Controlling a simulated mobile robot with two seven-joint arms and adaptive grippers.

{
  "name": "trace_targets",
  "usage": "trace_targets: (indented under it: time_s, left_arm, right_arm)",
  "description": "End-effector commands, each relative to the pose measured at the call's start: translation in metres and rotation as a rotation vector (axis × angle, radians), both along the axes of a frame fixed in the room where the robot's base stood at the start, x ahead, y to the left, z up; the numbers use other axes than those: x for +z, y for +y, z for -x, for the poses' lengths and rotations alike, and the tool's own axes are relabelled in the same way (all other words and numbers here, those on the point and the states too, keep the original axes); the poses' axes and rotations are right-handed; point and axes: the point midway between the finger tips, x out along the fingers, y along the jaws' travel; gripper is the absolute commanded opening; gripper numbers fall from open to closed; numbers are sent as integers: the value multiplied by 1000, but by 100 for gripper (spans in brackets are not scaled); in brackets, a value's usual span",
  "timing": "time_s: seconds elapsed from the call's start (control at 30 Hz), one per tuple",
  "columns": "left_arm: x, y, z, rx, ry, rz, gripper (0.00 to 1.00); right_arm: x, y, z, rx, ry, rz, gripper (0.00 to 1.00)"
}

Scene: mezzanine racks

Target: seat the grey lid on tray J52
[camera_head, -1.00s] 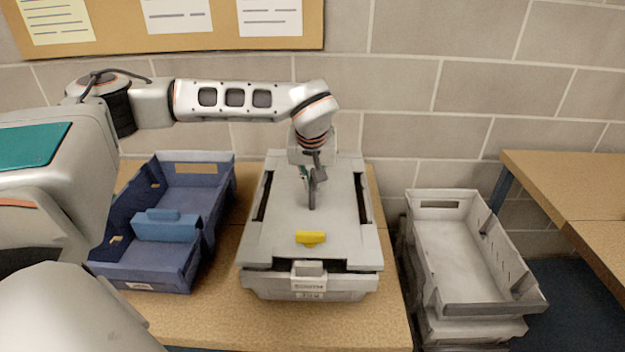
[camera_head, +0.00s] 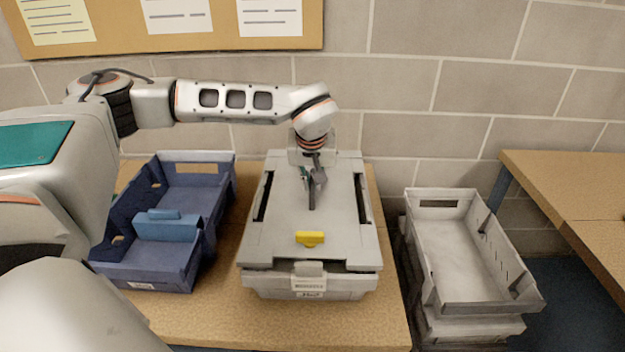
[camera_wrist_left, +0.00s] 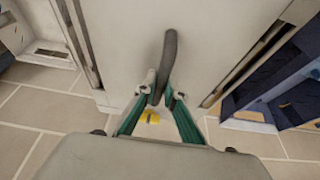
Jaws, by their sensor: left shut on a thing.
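The grey lid (camera_head: 275,235) lies over the grey tray (camera_head: 262,286) on the wooden table. It has a dark upright handle, a yellow tab (camera_head: 310,238) near its front and a long dark slot along each side. A dark gap shows under the lid's front edge, beside the front clip. The tray's front label is too blurred to read surely. My left gripper (camera_head: 312,182) is shut on the lid's dark handle. In the left wrist view the green fingers (camera_wrist_left: 160,92) close around the curved handle (camera_wrist_left: 170,55). My right gripper is not seen.
A blue tray (camera_head: 150,272) with a lighter blue block (camera_head: 166,228) inside stands close on the left. Grey trays (camera_head: 480,308) are stacked off the table's right edge. A second table (camera_head: 570,190) stands at far right. A block wall is behind.

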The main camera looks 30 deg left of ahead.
Motion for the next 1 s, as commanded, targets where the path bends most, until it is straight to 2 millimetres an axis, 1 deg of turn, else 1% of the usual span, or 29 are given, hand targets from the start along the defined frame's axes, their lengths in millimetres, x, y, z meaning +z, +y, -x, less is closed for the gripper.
trace_targets:
  time_s: [0.37, 1.0]
  left_arm:
    - [0, 0, -1, -1, -3, 1, 0]
    - [-11, 0, -1, -1, -4, 0, 0]
  right_arm:
    - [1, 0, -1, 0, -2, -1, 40]
    - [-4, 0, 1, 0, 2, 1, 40]
